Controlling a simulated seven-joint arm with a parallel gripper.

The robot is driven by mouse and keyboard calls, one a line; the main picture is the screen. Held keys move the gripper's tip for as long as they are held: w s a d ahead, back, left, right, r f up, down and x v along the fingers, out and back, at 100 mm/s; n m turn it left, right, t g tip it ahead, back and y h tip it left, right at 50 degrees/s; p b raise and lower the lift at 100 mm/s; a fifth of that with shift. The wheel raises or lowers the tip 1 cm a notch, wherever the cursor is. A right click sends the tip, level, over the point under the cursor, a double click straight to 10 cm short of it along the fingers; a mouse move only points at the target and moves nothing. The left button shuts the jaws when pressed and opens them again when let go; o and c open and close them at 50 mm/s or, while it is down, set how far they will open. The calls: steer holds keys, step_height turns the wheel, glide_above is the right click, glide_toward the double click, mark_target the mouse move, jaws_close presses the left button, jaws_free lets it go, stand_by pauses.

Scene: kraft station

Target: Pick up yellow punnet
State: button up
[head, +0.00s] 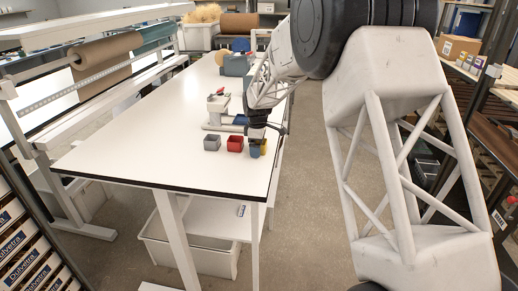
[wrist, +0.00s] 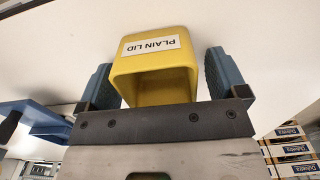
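The yellow punnet (head: 263,148) stands on the white table, near its right edge, partly hidden by my gripper in the head view. In the wrist view the yellow punnet (wrist: 155,88) lies between my two blue fingers and bears a "PLAIN LID" label. My gripper (wrist: 160,82) is open, with one finger on each side of the punnet. A narrow gap shows at the right finger; the left finger is very close, and I cannot tell if it touches. My gripper (head: 256,149) points down at the punnet in the head view.
A red punnet (head: 235,144) and a grey punnet (head: 212,143) stand in a row to the left. A white device with a red top (head: 217,104) stands behind them. The table's front left (head: 130,150) is clear.

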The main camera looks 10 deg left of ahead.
steer(key=c, duration=1)
steer(key=shift+o, duration=0.2)
steer(key=shift+r, duration=0.1)
steer(key=shift+r, duration=0.7)
step_height(320, 180, up, 2)
steer(key=shift+r, duration=0.1)
steer(key=s+d, duration=0.2)
steer(key=s, duration=0.3)
steer(key=s+d, duration=0.2)
steer(key=s, duration=0.3)
steer(key=s+d+r, duration=0.1)
steer(key=s+d, duration=0.1)
steer(key=s, duration=0.2)
steer(key=shift+s+r, duration=0.1)
steer(key=shift+s, duration=0.3)
steer(key=shift+w, duration=0.1)
